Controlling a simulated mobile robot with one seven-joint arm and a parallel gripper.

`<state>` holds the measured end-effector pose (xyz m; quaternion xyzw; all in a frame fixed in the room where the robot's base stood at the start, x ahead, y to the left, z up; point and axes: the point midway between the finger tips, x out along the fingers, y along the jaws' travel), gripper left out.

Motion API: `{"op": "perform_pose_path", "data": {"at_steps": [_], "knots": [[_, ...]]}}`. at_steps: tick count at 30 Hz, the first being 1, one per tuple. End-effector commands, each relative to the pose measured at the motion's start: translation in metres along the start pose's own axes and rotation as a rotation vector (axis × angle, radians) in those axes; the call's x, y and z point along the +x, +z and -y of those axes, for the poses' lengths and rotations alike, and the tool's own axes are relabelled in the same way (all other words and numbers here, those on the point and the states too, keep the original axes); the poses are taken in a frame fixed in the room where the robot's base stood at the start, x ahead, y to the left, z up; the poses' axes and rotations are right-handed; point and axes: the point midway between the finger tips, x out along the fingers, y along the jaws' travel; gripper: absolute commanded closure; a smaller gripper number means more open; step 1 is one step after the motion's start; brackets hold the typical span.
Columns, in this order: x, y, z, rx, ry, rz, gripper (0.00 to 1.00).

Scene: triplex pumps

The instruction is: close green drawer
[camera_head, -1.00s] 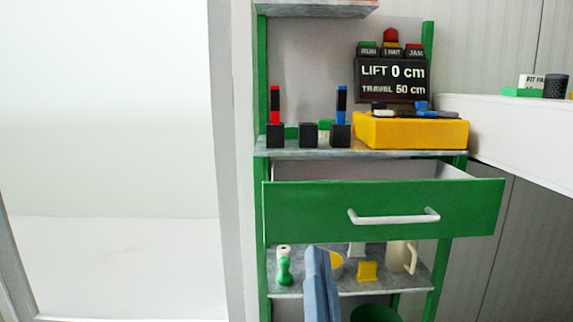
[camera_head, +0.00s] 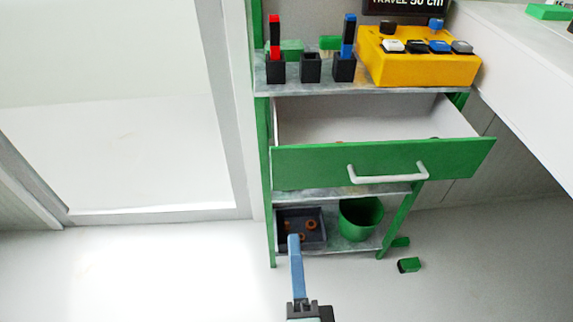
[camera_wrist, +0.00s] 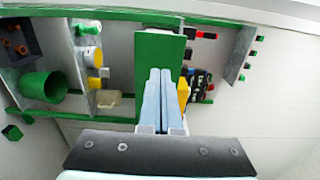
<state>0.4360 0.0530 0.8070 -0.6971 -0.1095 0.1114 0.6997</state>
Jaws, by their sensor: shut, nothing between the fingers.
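The green drawer (camera_head: 385,163) has a white bar handle (camera_head: 388,173) and is pulled out of the green rack, with its pale inside showing from above. In the wrist view the green drawer front (camera_wrist: 160,48) lies straight beyond my fingers. My gripper (camera_head: 294,238) is shut and empty, low in front of the rack and below and left of the handle in the head view. In the wrist view the two blue fingers of my gripper (camera_wrist: 160,72) are together and overlap the drawer front. I cannot tell whether they touch it. The handle is not visible there.
A yellow button box (camera_head: 415,70) and black holders with red and blue pieces stand on the shelf above. Below are a dark bin (camera_head: 302,240) and a green bucket (camera_head: 361,217). A green block (camera_head: 409,265) lies on the floor. A white counter (camera_head: 520,90) is at right.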

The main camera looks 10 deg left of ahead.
Motion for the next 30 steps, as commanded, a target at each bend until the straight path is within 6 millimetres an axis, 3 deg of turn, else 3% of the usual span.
{"op": "perform_pose_path", "data": {"at_steps": [21,30], "knots": [[0.114,0.000,0.002,-0.004,-0.004,0.001,1.00],[0.136,0.000,0.001,-0.004,-0.002,0.001,1.00]]}}
